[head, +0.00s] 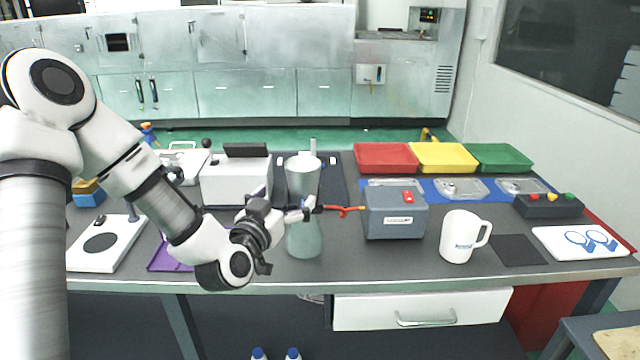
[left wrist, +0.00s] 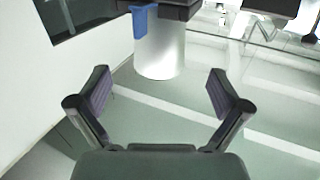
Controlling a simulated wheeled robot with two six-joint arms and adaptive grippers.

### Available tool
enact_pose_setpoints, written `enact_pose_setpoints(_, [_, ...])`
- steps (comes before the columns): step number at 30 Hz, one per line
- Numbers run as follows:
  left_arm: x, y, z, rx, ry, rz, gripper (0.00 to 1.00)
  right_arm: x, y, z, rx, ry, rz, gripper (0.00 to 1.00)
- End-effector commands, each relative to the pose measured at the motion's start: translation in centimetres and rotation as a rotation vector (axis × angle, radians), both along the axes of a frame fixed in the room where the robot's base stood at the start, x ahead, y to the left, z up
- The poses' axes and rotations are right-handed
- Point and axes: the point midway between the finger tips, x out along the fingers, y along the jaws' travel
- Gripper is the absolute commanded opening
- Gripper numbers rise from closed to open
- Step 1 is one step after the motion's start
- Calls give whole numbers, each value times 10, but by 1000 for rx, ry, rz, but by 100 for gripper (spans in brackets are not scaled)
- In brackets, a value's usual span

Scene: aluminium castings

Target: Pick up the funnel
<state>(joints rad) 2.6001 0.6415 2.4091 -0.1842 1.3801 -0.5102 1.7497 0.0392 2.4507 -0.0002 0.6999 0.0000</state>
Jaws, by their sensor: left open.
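A grey, see-through tapering shape (head: 303,175), wide at the top, stands near the middle of the table and looks like the funnel. Below it is a greenish, see-through vessel (head: 303,240). My left gripper (head: 300,210) is in front of the place where the two meet and hides it. I cannot tell whether it touches them. In the left wrist view the left gripper (left wrist: 160,95) has its fingers wide apart with nothing between them. I cannot make out the funnel there. My right gripper is not in view.
A grey box (head: 396,216) with a red-handled tool beside it and a white mug (head: 462,238) stand to the right. Red (head: 386,158), yellow (head: 443,157) and green (head: 503,158) trays line the back. A white device (head: 236,180) stands left; a purple tray (head: 165,258) lies near the front edge.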

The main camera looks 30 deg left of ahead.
Motion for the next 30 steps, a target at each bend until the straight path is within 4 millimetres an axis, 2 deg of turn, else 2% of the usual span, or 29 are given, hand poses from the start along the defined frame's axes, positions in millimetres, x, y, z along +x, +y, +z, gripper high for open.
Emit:
enact_pose_setpoints(12, [64, 13, 4, 5, 3, -1, 100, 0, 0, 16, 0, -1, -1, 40])
enact_pose_setpoints(15, [71, 14, 3, 2, 3, -1, 100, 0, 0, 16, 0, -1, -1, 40])
enact_pose_setpoints(20, [71, 14, 2, 1, 4, -1, 100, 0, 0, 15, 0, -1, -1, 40])
enact_pose_setpoints(23, [71, 14, 2, 1, 4, -1, 68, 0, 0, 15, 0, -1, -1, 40])
enact_pose_setpoints(24, [71, 14, 2, 1, 4, -1, 54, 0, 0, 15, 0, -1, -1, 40])
enact_pose_setpoints(26, [71, 14, 2, 1, 4, -1, 35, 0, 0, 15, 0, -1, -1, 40])
enact_pose_setpoints(30, [71, 14, 2, 2, 3, -1, 35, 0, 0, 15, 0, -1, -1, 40])
